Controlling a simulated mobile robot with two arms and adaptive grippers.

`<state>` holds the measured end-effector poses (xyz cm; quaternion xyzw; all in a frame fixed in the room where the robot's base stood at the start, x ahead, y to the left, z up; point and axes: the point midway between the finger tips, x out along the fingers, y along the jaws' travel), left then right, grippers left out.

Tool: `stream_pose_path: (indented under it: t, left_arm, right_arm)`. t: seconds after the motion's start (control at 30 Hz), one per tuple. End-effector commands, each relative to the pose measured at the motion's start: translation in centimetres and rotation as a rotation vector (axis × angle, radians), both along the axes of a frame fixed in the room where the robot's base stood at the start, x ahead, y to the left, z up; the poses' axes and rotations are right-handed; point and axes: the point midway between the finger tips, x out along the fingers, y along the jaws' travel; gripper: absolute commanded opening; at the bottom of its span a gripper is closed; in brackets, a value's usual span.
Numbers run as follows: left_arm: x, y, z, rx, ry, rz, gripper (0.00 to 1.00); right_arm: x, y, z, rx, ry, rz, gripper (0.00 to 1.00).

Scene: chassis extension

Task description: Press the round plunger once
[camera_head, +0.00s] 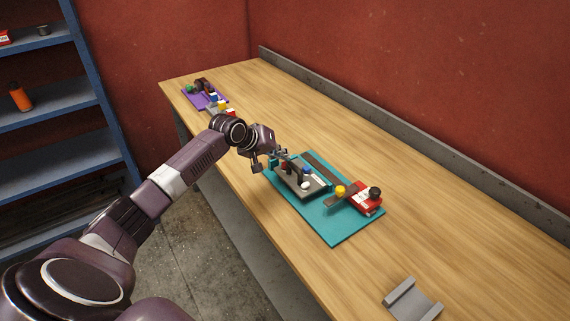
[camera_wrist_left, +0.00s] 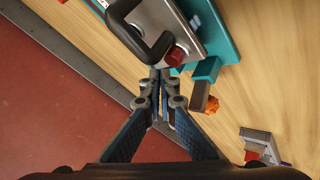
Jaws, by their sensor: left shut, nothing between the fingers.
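A grey box (camera_head: 304,187) with a black arched handle sits on a teal mat (camera_head: 335,236). On it are a round white knob (camera_head: 305,185), a blue knob (camera_head: 307,169) and a red one, partly hidden. I cannot tell for sure which is the plunger. My left gripper (camera_head: 282,154) is over the box's far left end, its fingers together and empty. In the left wrist view the shut fingertips (camera_wrist_left: 160,74) are beside the handle (camera_wrist_left: 140,38) and a round red knob (camera_wrist_left: 175,56); whether they touch is unclear. My right gripper is not in view.
On the mat, right of the box, are a red block (camera_head: 366,204) with a black knob and a yellow knob (camera_head: 340,190). A purple mat (camera_head: 193,98) with small parts lies at the table's far end. A grey bracket (camera_head: 412,300) lies near the front. The back strip is clear.

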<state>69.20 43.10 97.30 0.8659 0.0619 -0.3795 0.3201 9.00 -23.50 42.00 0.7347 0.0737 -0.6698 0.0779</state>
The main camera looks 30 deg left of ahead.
Motion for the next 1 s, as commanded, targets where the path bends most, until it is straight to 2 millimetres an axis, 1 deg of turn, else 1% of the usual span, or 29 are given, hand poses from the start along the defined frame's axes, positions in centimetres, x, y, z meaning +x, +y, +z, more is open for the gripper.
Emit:
stream_pose_path:
  t: [0.33, 0.6, 1.0]
  left_arm:
    - [0.00, -0.01, -0.06, 0.000, 0.000, 0.000, 0.00]
    - [-0.02, -0.05, -0.80, 0.000, 0.001, -0.001, 0.00]
    - [-0.01, -0.01, -0.89, 0.000, 0.000, 0.000, 0.00]
  right_arm:
    - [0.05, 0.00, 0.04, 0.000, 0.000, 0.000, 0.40]
    - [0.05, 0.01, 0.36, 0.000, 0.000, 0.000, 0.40]
    - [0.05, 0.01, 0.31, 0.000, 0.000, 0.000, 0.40]
